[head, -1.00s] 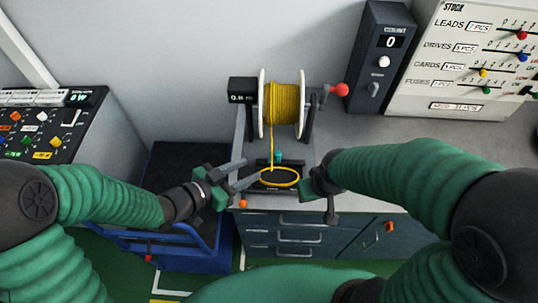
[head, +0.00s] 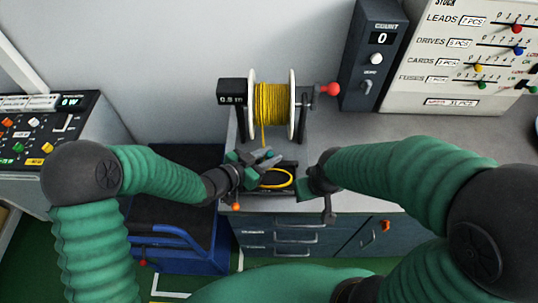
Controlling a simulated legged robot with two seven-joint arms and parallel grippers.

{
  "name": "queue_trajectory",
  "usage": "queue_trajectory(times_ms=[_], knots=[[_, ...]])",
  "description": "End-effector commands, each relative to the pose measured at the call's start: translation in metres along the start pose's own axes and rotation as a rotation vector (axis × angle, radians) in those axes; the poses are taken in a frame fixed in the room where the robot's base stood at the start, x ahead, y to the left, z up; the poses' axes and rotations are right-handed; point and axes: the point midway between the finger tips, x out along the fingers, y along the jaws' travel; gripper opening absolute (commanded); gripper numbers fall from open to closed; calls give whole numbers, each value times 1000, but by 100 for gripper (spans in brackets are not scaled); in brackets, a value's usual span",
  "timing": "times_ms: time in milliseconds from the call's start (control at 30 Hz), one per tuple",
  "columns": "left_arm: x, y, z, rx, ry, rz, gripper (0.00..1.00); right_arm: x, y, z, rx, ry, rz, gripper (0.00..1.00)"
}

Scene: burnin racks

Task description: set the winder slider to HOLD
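The winder is a spool of yellow wire (head: 272,104) between white flanges, with a loop of yellow wire (head: 287,184) on a dark tray in front of it. A small teal knob (head: 268,154), which looks like the slider's handle, shows below the spool. No HOLD marking can be read. My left gripper (head: 271,157) is open, its fingers at the teal knob; whether they touch it I cannot tell. My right gripper (head: 322,190) is at the right of the wire loop, and its fingers cannot be made out clearly.
A crank with a red knob (head: 332,89) sticks out right of the spool. A dark count box (head: 370,60) and a stock board (head: 450,60) stand at the right. A blue cart (head: 180,250) is at the lower left. The grey counter (head: 430,135) has free room on the right.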

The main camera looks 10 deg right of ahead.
Motion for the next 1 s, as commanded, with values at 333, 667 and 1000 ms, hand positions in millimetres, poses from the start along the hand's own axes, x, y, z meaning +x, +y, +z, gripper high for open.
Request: queue_trajectory(times_ms=[333, 667, 1000], knots=[[-2, -1, 2, -1, -2, -1, 0, 0, 0, 0, -1, 0, 0, 0], [-2, -1, 2, -1, -4, -1, 0, 0, 0, 0, -1, 0, 0, 0], [-1, -1, 2, -2, -4, -1, 0, 0, 0, 0, -1, 0, 0, 0]])
